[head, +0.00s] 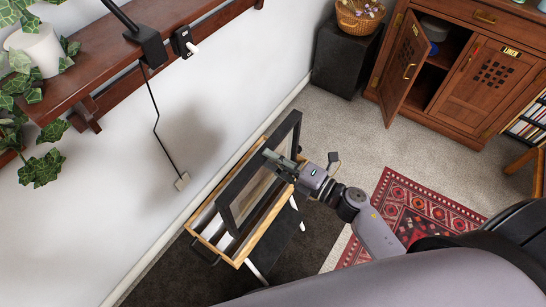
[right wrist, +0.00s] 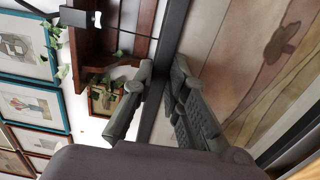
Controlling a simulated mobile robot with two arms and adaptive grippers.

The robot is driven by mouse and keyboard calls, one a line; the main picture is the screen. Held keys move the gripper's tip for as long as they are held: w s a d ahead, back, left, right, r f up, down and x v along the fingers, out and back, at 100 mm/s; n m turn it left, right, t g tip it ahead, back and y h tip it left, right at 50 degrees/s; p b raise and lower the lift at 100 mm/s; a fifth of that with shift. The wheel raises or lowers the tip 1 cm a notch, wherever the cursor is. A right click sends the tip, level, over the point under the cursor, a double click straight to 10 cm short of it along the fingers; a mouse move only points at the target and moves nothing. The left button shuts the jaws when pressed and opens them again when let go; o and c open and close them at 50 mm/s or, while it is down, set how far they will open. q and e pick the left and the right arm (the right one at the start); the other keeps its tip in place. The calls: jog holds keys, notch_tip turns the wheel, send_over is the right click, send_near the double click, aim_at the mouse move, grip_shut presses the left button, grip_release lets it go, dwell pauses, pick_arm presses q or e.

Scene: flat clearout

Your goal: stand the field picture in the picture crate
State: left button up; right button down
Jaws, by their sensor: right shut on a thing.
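The field picture has a black frame (head: 226,214). In the right wrist view its face (right wrist: 262,75) shows beige and brown with a dark tree shape. My right gripper (head: 283,162) is shut on the frame's edge, which also passes between its fingers (right wrist: 163,80) in the right wrist view. The picture is tilted above the wooden picture crate (head: 232,262). Its lower end overlaps the crate's opening; I cannot tell whether it touches the crate's inside. The gripper hides part of the frame. My left gripper is not in view.
The crate stands on a white-legged stand (head: 257,273) near the white wall. A wooden shelf (head: 140,62) with a plant (head: 38,50) is above left. A cabinet with an open door (head: 405,67) and a black box (head: 342,60) stand behind. A red rug (head: 410,205) lies right.

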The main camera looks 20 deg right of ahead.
jog(key=b, duration=0.4)
send_over(264, 177)
jog(key=v, duration=0.3)
jog(key=shift+d+f, duration=0.1)
jog(key=shift+f, duration=2.3)
jog(key=shift+f+b, duration=3.45)
jog(key=shift+f, duration=0.5)
dwell(0.8)
